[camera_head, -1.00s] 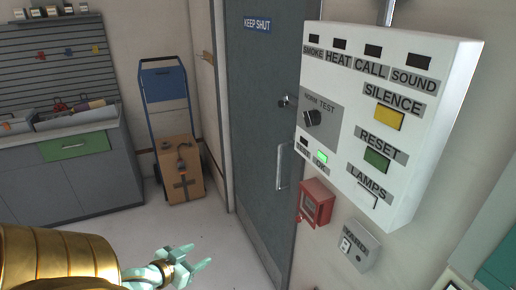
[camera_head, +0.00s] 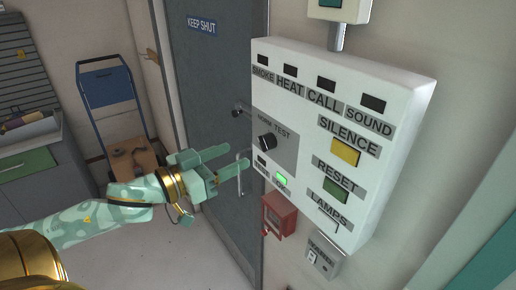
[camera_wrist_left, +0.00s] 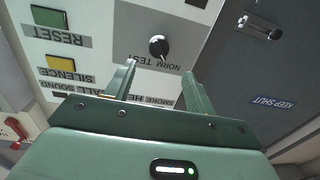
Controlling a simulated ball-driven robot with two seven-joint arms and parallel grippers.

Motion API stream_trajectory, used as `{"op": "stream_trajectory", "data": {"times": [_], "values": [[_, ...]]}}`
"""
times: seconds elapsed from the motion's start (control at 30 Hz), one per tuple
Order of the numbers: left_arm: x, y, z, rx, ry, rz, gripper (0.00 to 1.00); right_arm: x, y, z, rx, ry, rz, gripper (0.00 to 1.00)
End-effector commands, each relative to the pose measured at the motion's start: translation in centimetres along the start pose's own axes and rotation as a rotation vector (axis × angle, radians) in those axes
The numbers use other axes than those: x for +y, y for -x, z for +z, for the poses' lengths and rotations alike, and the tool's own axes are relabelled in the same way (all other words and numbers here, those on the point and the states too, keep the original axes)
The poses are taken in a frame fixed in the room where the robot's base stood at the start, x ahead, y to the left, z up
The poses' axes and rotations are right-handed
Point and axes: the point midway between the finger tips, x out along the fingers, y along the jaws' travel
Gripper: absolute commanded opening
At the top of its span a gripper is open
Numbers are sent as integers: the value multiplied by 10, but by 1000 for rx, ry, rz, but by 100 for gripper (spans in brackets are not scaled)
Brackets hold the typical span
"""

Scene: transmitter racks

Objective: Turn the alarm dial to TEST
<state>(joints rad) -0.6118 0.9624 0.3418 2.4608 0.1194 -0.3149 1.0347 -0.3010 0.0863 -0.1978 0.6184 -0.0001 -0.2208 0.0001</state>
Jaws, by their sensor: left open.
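The alarm dial (camera_head: 267,142) is a small black knob on a grey plate of the white alarm panel (camera_head: 390,165), below the words NORM and TEST. In the left wrist view the dial (camera_wrist_left: 158,46) shows upside down, just beyond the fingertips and roughly between them. Its pointer is too small to read surely. My left gripper (camera_head: 236,157) is open and empty, to the left of the dial and apart from it; both fingers also show in the left wrist view (camera_wrist_left: 160,70). My right gripper is out of view.
The panel also carries a yellow SILENCE button (camera_head: 345,151), a green RESET button (camera_head: 335,190) and a lit green lamp (camera_head: 281,179). A red box (camera_head: 279,215) hangs below. A grey door (camera_head: 215,90) with a handle is behind my gripper. A blue hand truck (camera_head: 107,90) stands farther back.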

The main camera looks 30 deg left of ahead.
Motion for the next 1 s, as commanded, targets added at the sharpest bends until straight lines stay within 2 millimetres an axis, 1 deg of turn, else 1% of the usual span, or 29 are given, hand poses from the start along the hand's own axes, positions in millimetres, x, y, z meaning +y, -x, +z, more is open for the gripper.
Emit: {"op": "stream_trajectory", "data": {"times": [0.03,0.3,0.5,0.7,0.97,1.0], "values": [[0,-9,-3,5,-1,1,54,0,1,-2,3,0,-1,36],[-1,-49,-3,4,-1,-1,54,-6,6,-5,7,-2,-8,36],[-1,-72,-2,2,0,-2,54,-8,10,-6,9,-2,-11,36],[0,-81,-1,0,-1,-1,54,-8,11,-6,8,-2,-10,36],[0,-82,0,-1,0,-1,54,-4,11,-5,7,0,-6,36],[0,-82,0,-1,0,-1,43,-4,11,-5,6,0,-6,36]]}}
